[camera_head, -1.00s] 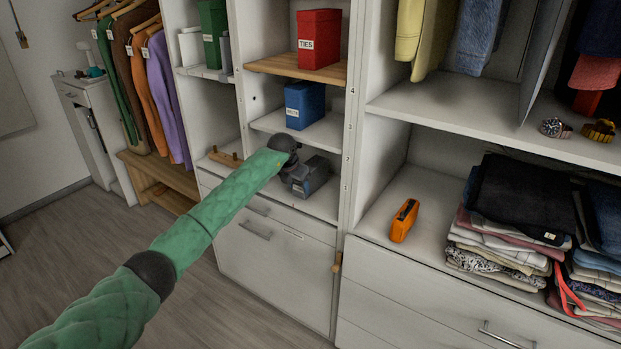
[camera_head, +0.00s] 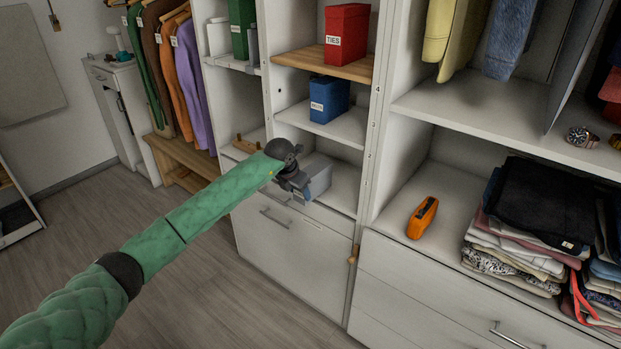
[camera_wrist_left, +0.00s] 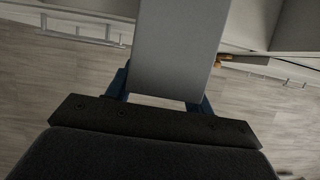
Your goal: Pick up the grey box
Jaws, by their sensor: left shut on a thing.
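The grey box (camera_head: 318,178) is in the head view at the lower cubby of the middle shelving, near its front edge. My left gripper (camera_head: 303,192) is at the box's left front side and is shut on it. In the left wrist view the grey box (camera_wrist_left: 175,50) fills the upper middle, between the two blue fingers (camera_wrist_left: 160,92) of the gripper. The gripper and wrist hide part of the box in the head view. I cannot tell whether its underside touches the shelf. My right gripper is in neither view.
A blue box (camera_head: 329,100) stands on the shelf above, and a red box labelled TIES (camera_head: 346,35) above that. An orange object (camera_head: 422,218) and folded clothes (camera_head: 530,225) lie in the right cubby. A closed drawer (camera_head: 290,250) is below. The floor at left is clear.

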